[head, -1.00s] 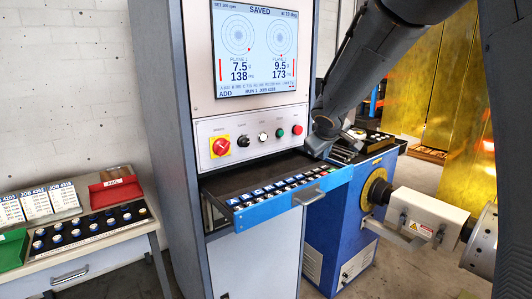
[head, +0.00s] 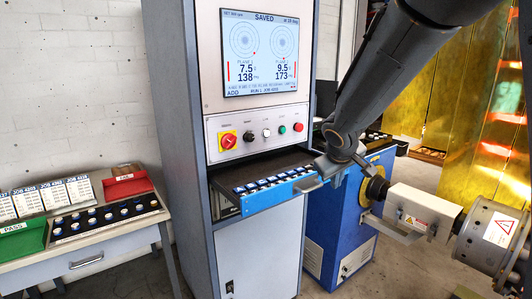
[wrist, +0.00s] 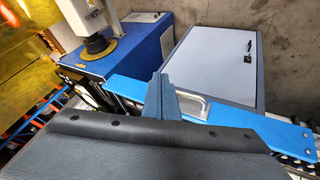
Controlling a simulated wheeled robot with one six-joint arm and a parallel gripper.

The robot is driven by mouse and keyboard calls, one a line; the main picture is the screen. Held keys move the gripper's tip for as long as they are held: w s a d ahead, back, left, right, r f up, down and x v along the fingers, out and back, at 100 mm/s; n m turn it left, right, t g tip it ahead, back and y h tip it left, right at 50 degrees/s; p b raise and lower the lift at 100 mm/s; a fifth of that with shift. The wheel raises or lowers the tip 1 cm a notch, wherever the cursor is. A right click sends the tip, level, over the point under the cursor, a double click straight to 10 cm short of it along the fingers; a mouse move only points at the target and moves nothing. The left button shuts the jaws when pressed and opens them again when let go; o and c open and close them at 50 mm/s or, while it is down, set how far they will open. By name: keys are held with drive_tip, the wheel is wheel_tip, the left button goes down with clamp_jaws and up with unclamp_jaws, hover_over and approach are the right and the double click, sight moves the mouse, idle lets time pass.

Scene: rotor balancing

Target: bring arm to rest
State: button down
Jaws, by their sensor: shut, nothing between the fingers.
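My arm comes down from the upper right in the head view. My gripper (head: 327,165) is at its lower end, in front of the cabinet's right side, by the right end of the open drawer's blue front (head: 275,194). In the wrist view, my gripper's fingers (wrist: 160,92) are together and empty, with the blue drawer front (wrist: 232,122) and its handle just beyond them. I cannot tell whether the gripper touches the drawer.
The cabinet's screen (head: 262,52) reads SAVED. The drawer holds several labelled blue-and-white pieces. The blue machine (head: 325,240) with its rotor (head: 491,236) stands to the right. A table (head: 120,242) with trays is at left. Floor shows at lower right.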

drive_tip(key=s+f+m+g+y, duration=0.1)
drive_tip(key=s+f, duration=0.4)
drive_tip(key=s, duration=0.8)
drive_tip(key=s+a+f+m+g+y, duration=0.1)
drive_tip(key=s+f+m+g, duration=0.3)
drive_tip(key=s, duration=1)
wheel_tip(320, 180, down, 3)
drive_tip(key=shift+r+g, duration=0.2)
drive_tip(key=shift+g, duration=0.2)
drive_tip(key=c, duration=2.5)
unclamp_jaws()
